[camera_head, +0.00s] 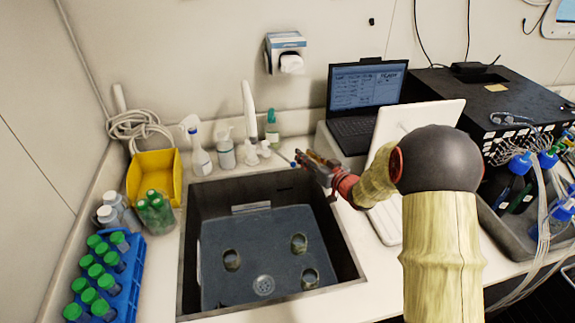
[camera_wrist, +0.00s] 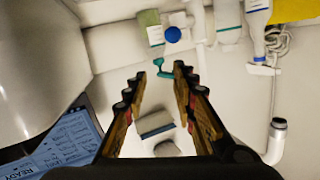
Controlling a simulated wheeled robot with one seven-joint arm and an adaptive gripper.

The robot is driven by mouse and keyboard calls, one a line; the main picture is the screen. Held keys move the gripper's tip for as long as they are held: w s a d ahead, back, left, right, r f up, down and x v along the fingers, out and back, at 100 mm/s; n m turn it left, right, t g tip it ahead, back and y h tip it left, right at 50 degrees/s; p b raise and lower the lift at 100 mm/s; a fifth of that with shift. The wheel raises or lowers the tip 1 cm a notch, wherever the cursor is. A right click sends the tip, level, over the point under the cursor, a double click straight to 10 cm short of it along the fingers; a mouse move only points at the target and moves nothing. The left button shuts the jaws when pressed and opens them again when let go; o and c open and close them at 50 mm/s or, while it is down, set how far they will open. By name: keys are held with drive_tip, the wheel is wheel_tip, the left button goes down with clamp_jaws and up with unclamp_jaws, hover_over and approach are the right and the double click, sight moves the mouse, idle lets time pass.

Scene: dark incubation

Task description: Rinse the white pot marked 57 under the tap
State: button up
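My gripper (camera_head: 308,162) is open and empty above the sink's back right edge. Its two spread fingers also show in the wrist view (camera_wrist: 159,82). The white tap (camera_head: 251,152) stands behind the sink, to the left of my gripper. I see no white pot and can read no number 57.
A laptop (camera_head: 367,90) and white panel (camera_head: 440,112) stand right of the sink. Spray bottles (camera_head: 200,158) stand behind it. A yellow bin (camera_head: 153,178) and a blue rack (camera_head: 127,285) of green-capped tubes are at left. A wall dispenser (camera_head: 286,45) hangs above.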

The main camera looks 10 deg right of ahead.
sight(290, 162)
wheel_tip(290, 162, down, 6)
drive_tip(key=s+a+r+y, duration=0.1)
drive_tip(key=a+y, duration=0.1)
drive_tip(key=y, duration=0.1)
drive_tip(key=b+x, duration=0.2)
drive_tip(key=x, duration=0.3)
drive_tip(key=shift+w+a+f, duration=0.15)
drive_tip(key=shift+w+a, duration=0.05)
drive_tip(key=shift+w, duration=0.1)
drive_tip(key=shift+x, duration=0.75)
drive_tip(key=shift+c, duration=0.8)
clamp_jaws()
